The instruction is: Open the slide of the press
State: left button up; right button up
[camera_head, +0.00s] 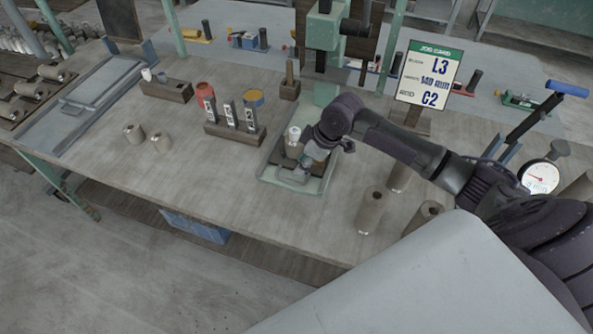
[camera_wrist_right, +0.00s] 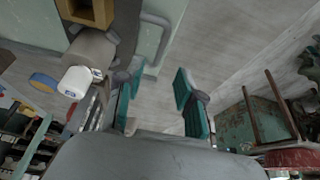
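The press (camera_head: 325,40) is a green machine at the back middle of the bench. Its pale green base (camera_head: 308,187) reaches toward the front edge. A grey slide with a bar handle (camera_head: 290,176) lies on this base; the bent grey handle also shows in the right wrist view (camera_wrist_right: 158,36). A white-topped piece (camera_head: 294,132) stands on the slide, also seen in the wrist view (camera_wrist_right: 76,82). My right gripper (camera_head: 312,158) is low over the base beside the handle. Its teal-padded fingers (camera_wrist_right: 160,88) are apart with nothing between them; whether one touches the handle is unclear. My left gripper is out of view.
A job card (camera_head: 430,75) stands right of the press. Grey cylinders (camera_head: 371,208) stand near my right arm, with a dial gauge (camera_head: 540,177) farther right. A block with labelled posts (camera_head: 235,130) is on the left.

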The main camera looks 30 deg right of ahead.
jog(key=v, duration=0.4)
dwell(0.5)
